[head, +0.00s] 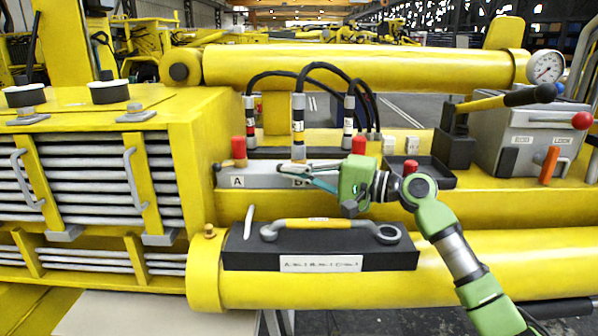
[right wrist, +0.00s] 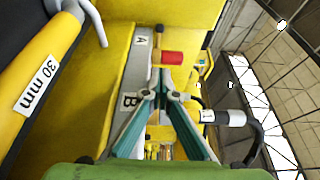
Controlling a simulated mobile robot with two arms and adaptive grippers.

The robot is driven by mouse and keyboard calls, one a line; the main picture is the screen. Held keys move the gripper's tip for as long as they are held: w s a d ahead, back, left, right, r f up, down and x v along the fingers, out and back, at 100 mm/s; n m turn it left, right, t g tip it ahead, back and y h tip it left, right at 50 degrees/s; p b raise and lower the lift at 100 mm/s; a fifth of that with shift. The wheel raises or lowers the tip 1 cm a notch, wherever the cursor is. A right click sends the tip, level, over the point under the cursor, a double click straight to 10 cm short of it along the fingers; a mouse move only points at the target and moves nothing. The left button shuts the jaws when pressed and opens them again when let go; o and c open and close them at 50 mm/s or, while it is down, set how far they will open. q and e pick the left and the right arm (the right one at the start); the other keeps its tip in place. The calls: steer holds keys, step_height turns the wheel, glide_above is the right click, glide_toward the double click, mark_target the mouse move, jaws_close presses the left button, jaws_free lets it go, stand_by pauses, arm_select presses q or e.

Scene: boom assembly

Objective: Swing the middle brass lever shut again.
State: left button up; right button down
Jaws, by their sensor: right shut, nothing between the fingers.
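The valve block (head: 262,177) carries labels A and B, with the rest of its front covered by my right gripper. My right gripper (head: 284,169) reaches in from the right with its fingers together and empty, at the block near label B. In the right wrist view its fingertips (right wrist: 165,88) meet between label B (right wrist: 128,102) and the red cap (right wrist: 172,58) beside label A. The middle brass lever cannot be clearly made out; the fingers and the hose fitting crowd that spot. I cannot tell whether the fingers touch it. My left gripper is out of view.
Black hoses with banded fittings (head: 298,125) rise just behind the block. A black tray (head: 245,252) with a yellow-handled wrench (head: 318,223) lies in front. A grey control box (head: 535,135) with levers stands at right, and a thick yellow cylinder (head: 370,70) runs behind.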

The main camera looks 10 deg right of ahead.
steer(key=shift+w+a, duration=0.1)
steer(key=shift+a, duration=0.25)
stand_by(0.4)
stand_by(0.3)
